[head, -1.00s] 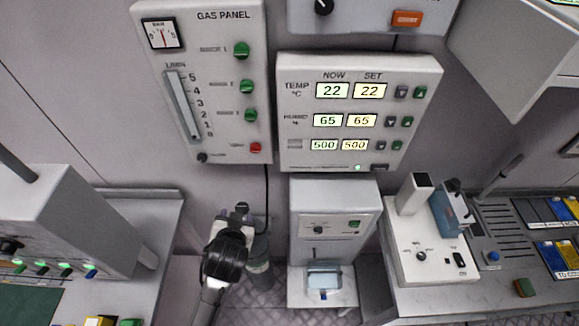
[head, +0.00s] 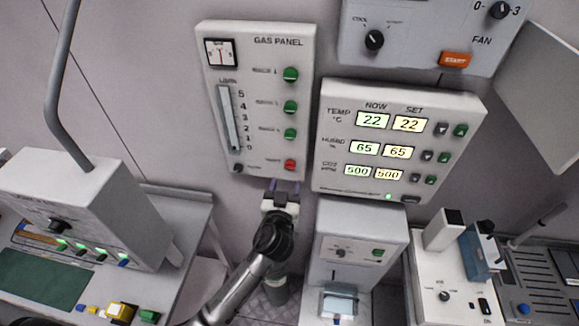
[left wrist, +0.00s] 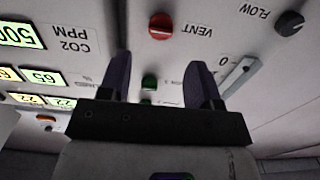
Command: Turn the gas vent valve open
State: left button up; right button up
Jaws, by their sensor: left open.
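The gas panel (head: 262,100) is a light box on the back wall, with a gauge, a flow tube and a column of round valves. The vent valve (head: 290,164) is the red knob at the bottom of that column, below several green ones. In the left wrist view the red vent valve (left wrist: 161,26) shows upside down, beyond the fingers and a little left of the middle of the gap. My left gripper (head: 284,188) is just below the panel, pointing up at it. In the left wrist view its fingers (left wrist: 163,75) are apart with nothing between them. My right gripper is not in view.
A dark flow knob (left wrist: 290,23) sits beside the vent valve. The climate display (head: 398,140) is close to the right of the gas panel. A white dispenser box (head: 358,240) stands below it. A grey console (head: 85,215) with a bent pole is at the left.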

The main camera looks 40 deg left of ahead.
aim_at(290, 167)
pick_arm(q)
jog(key=shift+p+x, duration=0.55)
jog(key=shift+x, duration=3)
jog(key=c, duration=0.9)
